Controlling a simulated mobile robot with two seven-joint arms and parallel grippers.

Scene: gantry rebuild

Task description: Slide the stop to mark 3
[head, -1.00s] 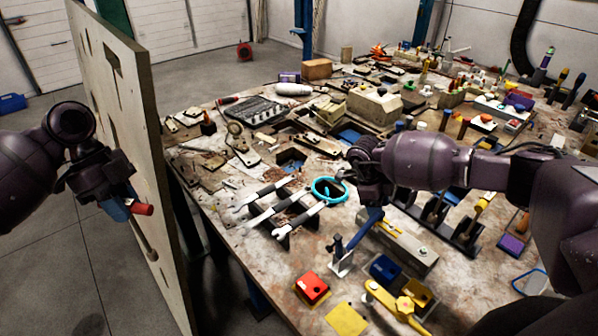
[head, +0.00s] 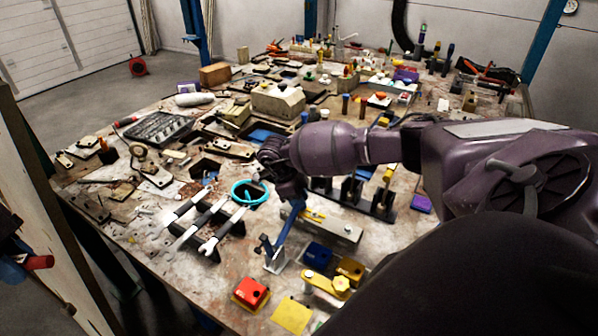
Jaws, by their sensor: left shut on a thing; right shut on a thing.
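A grey bar (head: 335,228) with a yellow patch near its left end lies right of centre on the bench. I cannot tell which part is the stop, and no numbered marks are readable. My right gripper (head: 279,188) is above the bench, left of the bar. It seems shut on the teal ring (head: 236,197), whose right edge meets the fingers; the contact is partly hidden. A blue lever (head: 287,232) on a small stand is just below it. My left gripper (head: 20,262), cut by the left edge, is shut on a red-and-blue piece (head: 40,262).
Wrenches (head: 208,222) lie beside the ring. A wooden panel (head: 28,160) stands at the left. The bench is crowded behind.

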